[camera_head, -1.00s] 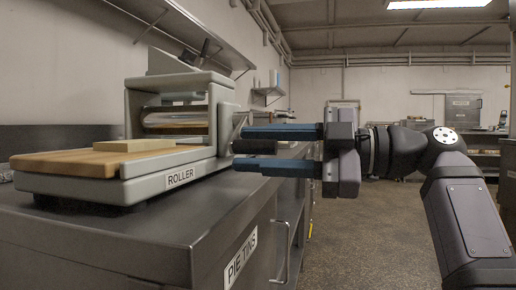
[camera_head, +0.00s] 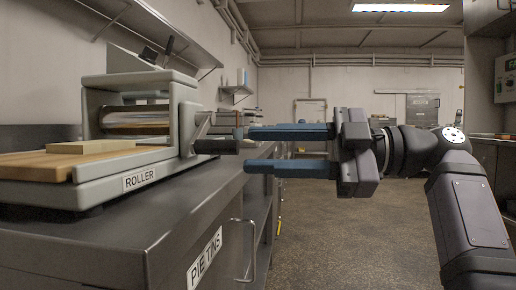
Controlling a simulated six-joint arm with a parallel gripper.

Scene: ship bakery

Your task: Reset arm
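My gripper (camera_head: 246,148) is at the middle of the view, pointing left, with its two blue fingers apart, one above the other. Nothing shows between them. The grey roller machine labelled ROLLER (camera_head: 138,179) stands on the counter at left. Its crank ends in a dark handle (camera_head: 215,146), just left of my fingertips, level with the gap between them. A narrow gap seems to part the handle from the fingertips; depth is hard to judge.
A pale slab (camera_head: 92,146) lies on the roller's wooden board (camera_head: 35,167). The dark metal counter (camera_head: 150,225) has a drawer labelled PIE TINS (camera_head: 205,256) with a bar handle. Open floor (camera_head: 345,225) lies right of the counter. A shelf (camera_head: 130,22) hangs above the roller.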

